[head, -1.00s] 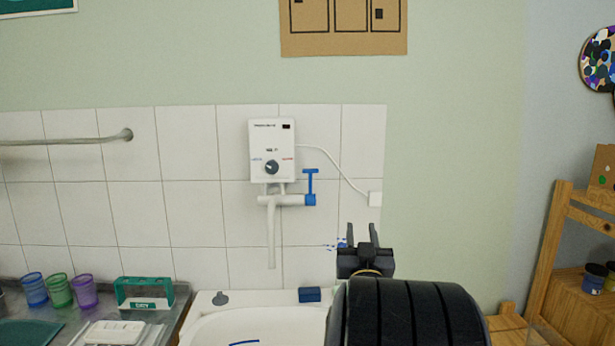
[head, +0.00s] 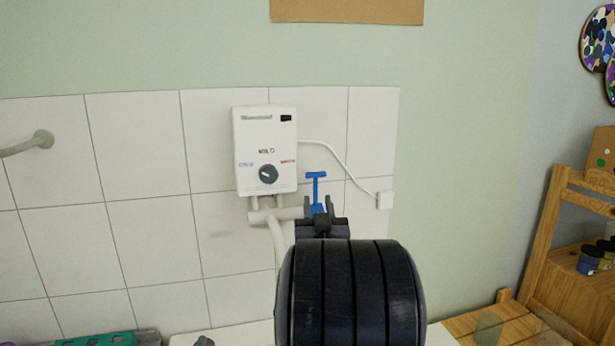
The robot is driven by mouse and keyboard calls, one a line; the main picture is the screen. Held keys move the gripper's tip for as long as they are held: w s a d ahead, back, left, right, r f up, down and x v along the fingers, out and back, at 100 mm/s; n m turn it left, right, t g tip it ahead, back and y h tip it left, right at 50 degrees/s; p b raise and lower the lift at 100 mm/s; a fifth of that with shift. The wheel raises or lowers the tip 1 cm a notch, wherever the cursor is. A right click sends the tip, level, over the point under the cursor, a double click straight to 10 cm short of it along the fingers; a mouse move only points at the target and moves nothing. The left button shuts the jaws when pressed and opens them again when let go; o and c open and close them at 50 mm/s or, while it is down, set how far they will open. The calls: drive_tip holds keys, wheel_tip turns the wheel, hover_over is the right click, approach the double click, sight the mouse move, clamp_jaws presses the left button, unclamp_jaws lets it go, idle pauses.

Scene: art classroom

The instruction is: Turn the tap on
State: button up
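The tap has a blue T-shaped handle (head: 316,184) standing upright at the right end of a white pipe (head: 277,214) under the white water heater (head: 264,150). The spout runs down from the pipe, and its lower part is hidden behind my arm. My gripper (head: 318,206) is in front of the lower part of the handle in the picture, with its two dark fingers apart, one on each side of the blue stem. I cannot tell whether the fingers touch the handle.
A white cable runs from the heater to a wall box (head: 384,200) on the right. The sink below is mostly hidden by my arm. A green holder (head: 108,340) is at the lower left. A wooden shelf (head: 560,240) stands at the right.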

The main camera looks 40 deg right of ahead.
sight(316, 187)
drive_tip(key=p+x, duration=0.3)
drive_tip(key=x, duration=0.5)
drive_tip(key=shift+w+d+r, duration=0.15)
drive_tip(key=shift+w+d, duration=0.1)
clamp_jaws()
